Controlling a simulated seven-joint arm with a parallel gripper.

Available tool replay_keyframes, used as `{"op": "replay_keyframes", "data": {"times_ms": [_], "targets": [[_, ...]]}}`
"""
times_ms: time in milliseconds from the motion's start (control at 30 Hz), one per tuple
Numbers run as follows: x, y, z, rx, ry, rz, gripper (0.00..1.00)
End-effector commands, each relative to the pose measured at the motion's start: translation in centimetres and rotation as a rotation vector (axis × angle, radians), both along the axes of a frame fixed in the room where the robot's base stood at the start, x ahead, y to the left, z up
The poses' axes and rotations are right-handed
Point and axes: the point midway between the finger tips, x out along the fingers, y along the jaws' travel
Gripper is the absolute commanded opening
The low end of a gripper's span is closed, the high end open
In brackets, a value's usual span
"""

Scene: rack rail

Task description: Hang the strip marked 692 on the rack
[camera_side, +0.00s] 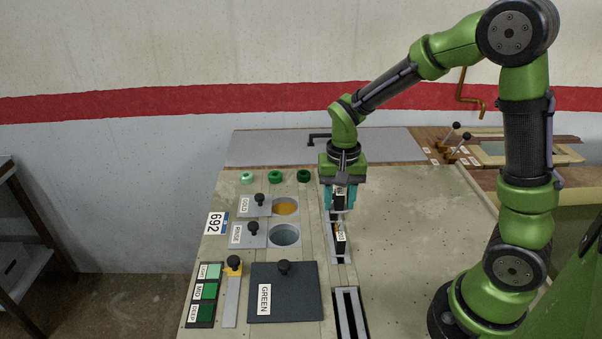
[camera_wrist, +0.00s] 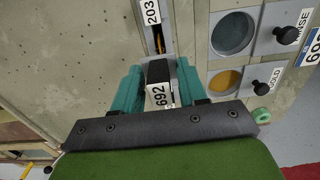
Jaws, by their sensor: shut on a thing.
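My gripper (camera_side: 339,200) is shut on the strip marked 692 (camera_wrist: 159,95). In the wrist view, its teal fingers (camera_wrist: 157,88) stand either side of the strip's dark top, and the white 692 label faces the camera. In the side view the held strip (camera_side: 339,192) is mostly covered by the fingers. It is over the back end of a narrow pale channel; I cannot tell whether it touches the channel. A second strip, marked 203 (camera_side: 341,237), is in the channel just in front; it also shows in the wrist view (camera_wrist: 151,12). I cannot tell for certain which fixture is the rack.
Left of the channel are the gold well (camera_side: 285,206) and the rinse well (camera_side: 285,236), with knobbed lids beside them. A dark GREEN lid (camera_side: 300,302) lies in front. A slotted black holder (camera_side: 348,315) is near the front edge. A 692 sign (camera_side: 215,223) is at left. The board at right is clear.

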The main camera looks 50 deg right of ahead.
Motion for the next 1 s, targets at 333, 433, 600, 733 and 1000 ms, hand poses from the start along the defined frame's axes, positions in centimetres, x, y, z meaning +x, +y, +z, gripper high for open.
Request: {"op": "replay_keyframes", "data": {"times_ms": [333, 433, 600, 733, 1000], "targets": [[0.0, 0.0, -2.5, 0.000, 0.003, 0.001, 0.20], [0.0, 0.0, -3.2, -0.001, 0.002, 0.001, 0.20], [-0.1, 0.0, -4.4, 0.000, 0.003, -0.001, 0.20], [-0.1, 0.0, -5.3, 0.000, 0.003, 0.000, 0.20], [0.0, 0.0, -6.6, -0.001, 0.001, 0.000, 0.20]]}}
